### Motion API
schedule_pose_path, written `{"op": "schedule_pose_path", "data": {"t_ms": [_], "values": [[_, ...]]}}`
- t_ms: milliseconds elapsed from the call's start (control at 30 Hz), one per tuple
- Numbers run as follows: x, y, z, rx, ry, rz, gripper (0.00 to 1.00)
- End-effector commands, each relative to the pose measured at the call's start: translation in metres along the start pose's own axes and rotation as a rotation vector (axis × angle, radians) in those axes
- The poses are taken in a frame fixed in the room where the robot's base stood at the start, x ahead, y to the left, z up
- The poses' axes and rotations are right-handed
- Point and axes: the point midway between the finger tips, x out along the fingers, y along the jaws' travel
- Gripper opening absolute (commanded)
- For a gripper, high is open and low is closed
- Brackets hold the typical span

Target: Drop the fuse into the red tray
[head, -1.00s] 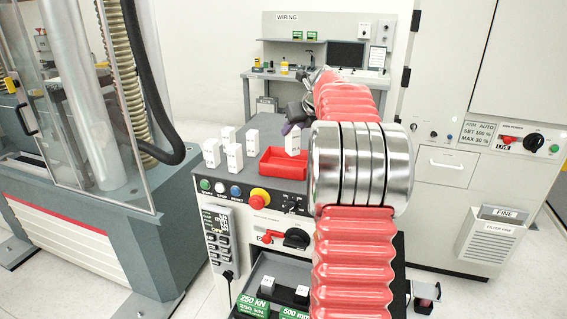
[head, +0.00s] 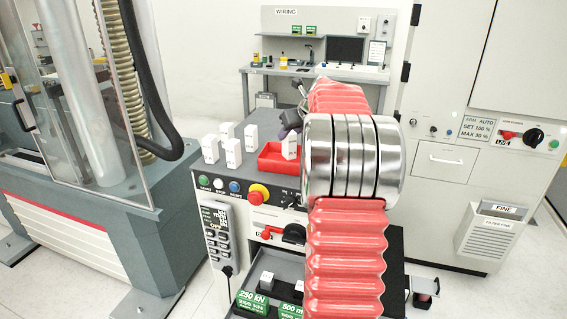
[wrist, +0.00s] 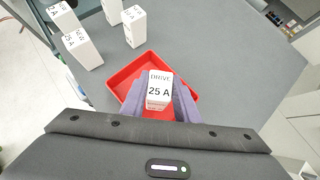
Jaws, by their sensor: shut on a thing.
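The fuse (wrist: 159,91) is a white block marked "DRIVE 25 A" in the wrist view. My gripper (wrist: 160,103) is shut on it, with purple-grey fingers on both sides. The red tray (wrist: 124,72) lies under and around the held fuse in that view. In the head view the fuse (head: 289,147) is upright at the right part of the red tray (head: 270,162). I cannot tell whether its bottom touches the tray floor. My gripper (head: 292,130) is partly hidden behind my arm there.
Several other white fuses (head: 210,149) stand on the grey cabinet top left of the tray. A red and yellow emergency button (head: 258,194) and switches sit on the cabinet's front. A clear-guarded machine (head: 90,120) stands at left.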

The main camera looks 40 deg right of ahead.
Motion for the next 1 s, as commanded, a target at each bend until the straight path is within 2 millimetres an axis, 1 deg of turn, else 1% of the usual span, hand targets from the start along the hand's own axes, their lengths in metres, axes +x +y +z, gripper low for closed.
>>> {"op": "schedule_pose_path", "data": {"t_ms": [100,233,600,633,933,1000], "values": [[0.009,0.000,-0.009,0.001,0.000,0.000,0.03],[0.014,0.000,-0.014,0.000,0.000,0.000,0.03],[0.017,-0.001,-0.018,0.001,-0.001,-0.002,0.03],[0.017,-0.001,-0.017,0.001,-0.001,-0.002,0.29],[0.017,-0.002,-0.018,0.001,-0.001,-0.002,0.50],[0.017,-0.002,-0.018,0.001,-0.001,-0.002,0.50]]}}
